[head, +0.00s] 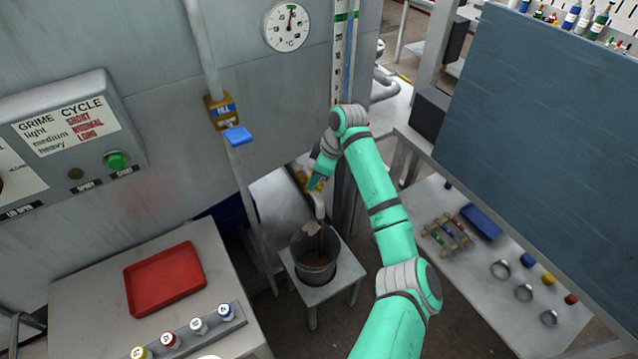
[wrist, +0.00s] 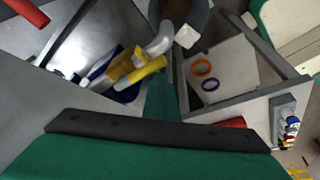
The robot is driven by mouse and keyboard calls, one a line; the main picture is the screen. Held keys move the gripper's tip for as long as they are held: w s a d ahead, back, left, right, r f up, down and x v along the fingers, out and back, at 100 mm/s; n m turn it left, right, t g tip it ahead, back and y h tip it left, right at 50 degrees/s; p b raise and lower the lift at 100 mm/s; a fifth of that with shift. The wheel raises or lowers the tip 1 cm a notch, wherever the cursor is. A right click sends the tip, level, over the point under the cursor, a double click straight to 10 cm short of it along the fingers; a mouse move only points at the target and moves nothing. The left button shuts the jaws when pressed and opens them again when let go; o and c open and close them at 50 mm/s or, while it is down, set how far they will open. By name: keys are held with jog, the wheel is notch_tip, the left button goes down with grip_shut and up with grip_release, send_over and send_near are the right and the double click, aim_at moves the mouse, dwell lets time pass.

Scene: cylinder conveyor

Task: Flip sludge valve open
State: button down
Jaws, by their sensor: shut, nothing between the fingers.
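The yellow sludge valve (head: 301,177) sits on the low drain pipe at the machine's wall. In the wrist view its yellow handle (wrist: 141,76) lies across the pipe, beside a pale curved spout (wrist: 160,39). The spout (head: 319,205) points down over a grey bucket (head: 316,268), and a thin brown stream seems to run from it into the bucket. My gripper (head: 314,184) is shut and empty, close beside the valve. In the wrist view its green fingers (wrist: 161,95) are together, just right of the handle. I cannot tell whether they touch it.
The bucket stands on a small grey stool (head: 315,293). A blue-handled FILL valve (head: 238,136) is higher on the wall pipe. A red tray (head: 166,279) lies on the left table. The right bench (head: 480,272) holds rings and a tube rack. A post stands close behind my gripper.

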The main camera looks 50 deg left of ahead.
jog(key=shift+w+d, duration=0.25)
jog(key=shift+w, duration=0.15)
jog(key=shift+w+d, duration=0.15)
jog(key=shift+w, duration=0.1)
jog(key=shift+r, duration=0.45)
notch_tip(320, 180, up, 8)
jog(key=w, duration=0.2)
jog(key=shift+r, duration=0.25)
jog(key=shift+f, duration=0.1)
